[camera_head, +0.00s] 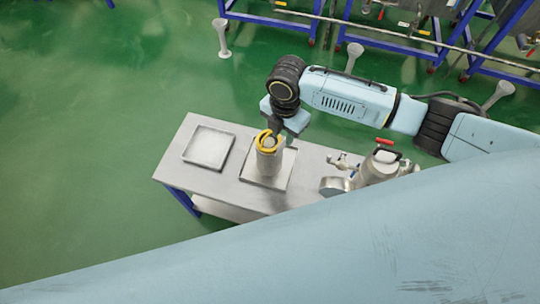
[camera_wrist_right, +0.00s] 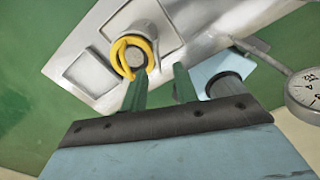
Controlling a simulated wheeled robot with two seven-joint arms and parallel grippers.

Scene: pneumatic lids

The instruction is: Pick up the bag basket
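The bag basket (camera_head: 269,160) looks like an upright grey metal cylinder with a yellow ring (camera_head: 268,141) around its top. It stands on the right-hand square tray (camera_head: 254,179) on the metal table. The basket's top (camera_wrist_right: 134,57) and yellow ring also show in the right wrist view, beyond and left of the fingers. My right gripper (camera_head: 273,126) is at the basket's top edge in the head view; whether it touches cannot be told. In the wrist view my right gripper (camera_wrist_right: 160,88) has its two fingers apart with nothing between them. My left gripper is out of view.
An empty square tray (camera_head: 207,147) lies at the table's left. A metal vessel with a red handle (camera_head: 384,150) and fittings stands at the right. A round gauge (camera_wrist_right: 306,90) shows in the wrist view. Blue-framed equipment (camera_head: 390,42) stands behind; green floor lies open at left.

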